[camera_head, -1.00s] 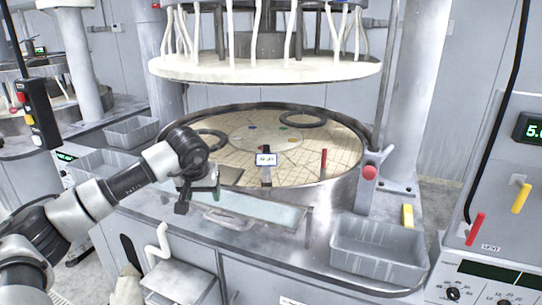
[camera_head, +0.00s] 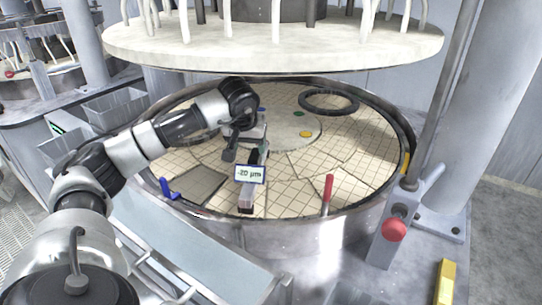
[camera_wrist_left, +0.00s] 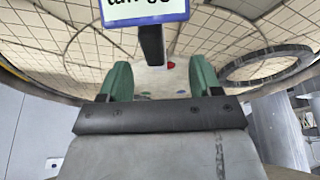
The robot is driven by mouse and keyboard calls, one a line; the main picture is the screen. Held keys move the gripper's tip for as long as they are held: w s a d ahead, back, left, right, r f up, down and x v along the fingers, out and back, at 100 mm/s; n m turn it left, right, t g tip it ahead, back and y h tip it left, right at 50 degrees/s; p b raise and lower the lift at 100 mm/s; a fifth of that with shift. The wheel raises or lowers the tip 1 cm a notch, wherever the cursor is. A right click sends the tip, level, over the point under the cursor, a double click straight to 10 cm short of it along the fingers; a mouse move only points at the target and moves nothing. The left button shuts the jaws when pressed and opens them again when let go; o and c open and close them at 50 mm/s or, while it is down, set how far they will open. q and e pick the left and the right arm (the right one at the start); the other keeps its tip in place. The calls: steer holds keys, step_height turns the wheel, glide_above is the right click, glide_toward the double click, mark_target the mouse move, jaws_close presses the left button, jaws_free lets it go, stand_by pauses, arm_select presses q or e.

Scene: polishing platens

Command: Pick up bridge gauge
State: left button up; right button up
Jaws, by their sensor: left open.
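The bridge gauge, a dark and grey bar with a small blue-framed display (camera_head: 250,174) reading "-20 µm", stands on the tiled platen (camera_head: 330,160) near its front. In the left wrist view its display (camera_wrist_left: 145,9) shows at the top edge, upside down. A dark part of the gauge runs down from it toward the space between my fingers. My left gripper (camera_head: 246,143) is over the platen, just behind the display. In the left wrist view its green fingers (camera_wrist_left: 161,78) are apart, with nothing clearly held between them. My right gripper is not in view.
A dark ring (camera_head: 329,102) lies on the platen behind. The round upper plate (camera_head: 270,45) hangs above, limiting height. A red upright handle (camera_head: 327,190) stands at the front right rim, a blue piece (camera_head: 166,188) at the left. A red-knobbed post (camera_head: 394,229) stands to the right.

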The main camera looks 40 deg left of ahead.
mark_target(254, 155)
arm_select(q)
steer(key=shift+w, duration=0.2)
steer(key=shift+p+x, duration=0.45)
steer(key=shift+x, duration=0.4)
steer(key=shift+f+p, duration=0.3)
steer(key=x, duration=0.1)
steer(key=p+x, duration=0.1)
steer(key=x, duration=0.1)
steer(key=p+x, duration=0.1)
steer(key=shift+w+d+f, duration=0.25)
steer(key=shift+w+d, duration=0.05)
steer(key=shift+w, duration=0.05)
steer(key=shift+a+f, duration=0.1)
steer(key=shift+f, duration=0.1)
steer(key=c, duration=1.1)
steer(key=shift+r, duration=0.15)
jaws_close()
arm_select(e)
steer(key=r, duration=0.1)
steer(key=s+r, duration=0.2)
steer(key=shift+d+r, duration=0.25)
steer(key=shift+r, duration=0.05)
